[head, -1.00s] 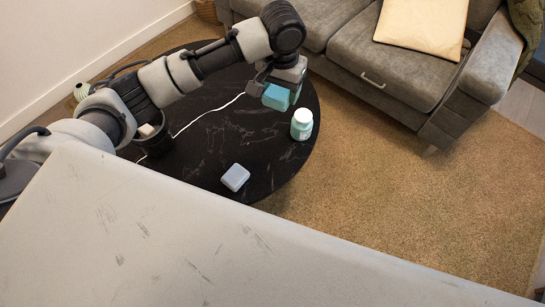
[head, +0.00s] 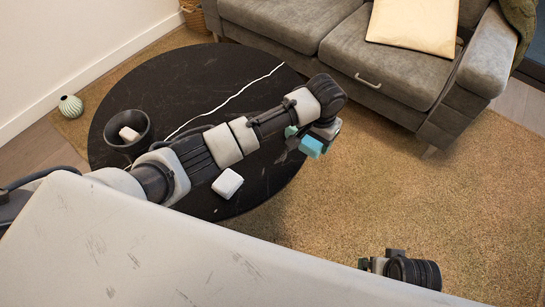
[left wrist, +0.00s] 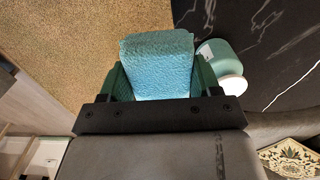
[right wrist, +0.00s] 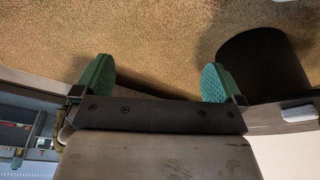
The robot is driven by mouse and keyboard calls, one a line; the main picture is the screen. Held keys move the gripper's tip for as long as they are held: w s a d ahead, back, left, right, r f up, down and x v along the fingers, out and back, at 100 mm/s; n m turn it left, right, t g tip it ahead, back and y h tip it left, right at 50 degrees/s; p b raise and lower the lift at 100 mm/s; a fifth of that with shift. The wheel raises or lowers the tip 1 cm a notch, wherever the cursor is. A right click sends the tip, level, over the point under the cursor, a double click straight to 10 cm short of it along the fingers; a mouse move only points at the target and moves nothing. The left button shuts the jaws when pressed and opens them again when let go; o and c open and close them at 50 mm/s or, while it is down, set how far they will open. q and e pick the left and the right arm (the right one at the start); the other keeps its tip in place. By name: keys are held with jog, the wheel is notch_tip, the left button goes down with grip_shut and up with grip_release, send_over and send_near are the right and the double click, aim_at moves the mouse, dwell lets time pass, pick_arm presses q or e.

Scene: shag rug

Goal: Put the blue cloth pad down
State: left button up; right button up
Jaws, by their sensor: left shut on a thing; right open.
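The blue cloth pad (head: 312,147) is held by my left gripper (head: 308,138) at the right edge of the black round table (head: 240,70). In the left wrist view the pad (left wrist: 158,65) sits between the green fingers, with rug behind it and the table to the right. Its height above the surface is hard to tell. A green bottle with a white lid (left wrist: 222,65) stands on the table beside it; my arm mostly hides it in the head view. My right gripper (right wrist: 156,82) is open and empty over the rug, at the lower right of the head view.
A white block (head: 227,184) lies on the table near the front. A dark bowl (head: 127,131) holding a pale item stands at the table's left. The tan rug (head: 460,180) is open at right.

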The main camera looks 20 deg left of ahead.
pick_arm(q)
jog(key=b, duration=0.2)
send_near(273, 157)
jog(key=d, duration=0.1)
jog(key=d+f, duration=0.1)
jog(key=d, duration=0.1)
jog(key=shift+w, duration=0.15)
jog(key=shift+a+f+b, duration=0.15)
jog(key=shift+a+f, duration=0.15)
jog(key=shift+a, duration=0.3)
jog(key=shift+a+f+b, duration=0.15)
jog(key=shift+a+f, duration=0.2)
jog(key=shift+a, duration=0.25)
jog(key=shift+a+f, duration=0.1)
jog(key=shift+a, duration=0.15)
jog(key=shift+f, duration=0.25)
notch_tip(273, 157, down, 2)
jog(key=shift+f+b, duration=0.15)
jog(key=shift+b, duration=0.55)
jog(key=shift+f, duration=0.65)
pick_arm(e)
jog(key=shift+t, duration=0.8)
notch_tip(273, 157, up, 6)
jog(key=shift+a+f, duration=0.1)
jog(key=shift+f, duration=0.15)
jog(key=shift+s, duration=0.1)
